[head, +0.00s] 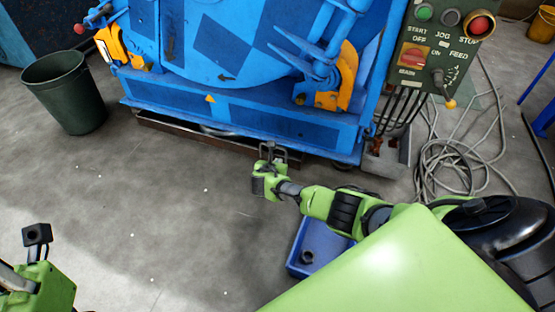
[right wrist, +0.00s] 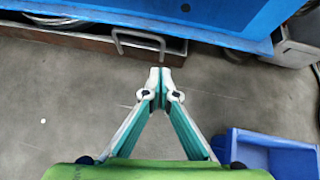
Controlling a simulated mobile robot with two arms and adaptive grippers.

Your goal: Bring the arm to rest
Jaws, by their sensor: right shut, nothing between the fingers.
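My right arm reaches from the right into the middle of the head view, over the floor in front of the blue machine (head: 245,120). My right gripper (head: 266,170) is at its end, near the machine's lower front. In the right wrist view its two fingers (right wrist: 160,80) meet at the tips, with nothing between them. They appear just below a grey U-shaped handle (right wrist: 138,44); contact cannot be told. Part of my left arm (head: 40,285) shows at the lower left of the head view. Its fingers are not visible.
A blue bin (head: 306,262) stands on the floor under my right arm. A dark green bucket (head: 66,95) is at the left. A control panel (head: 435,48) and coiled cables (head: 450,165) are at the right. Grey floor (head: 150,210) lies clear between my arms.

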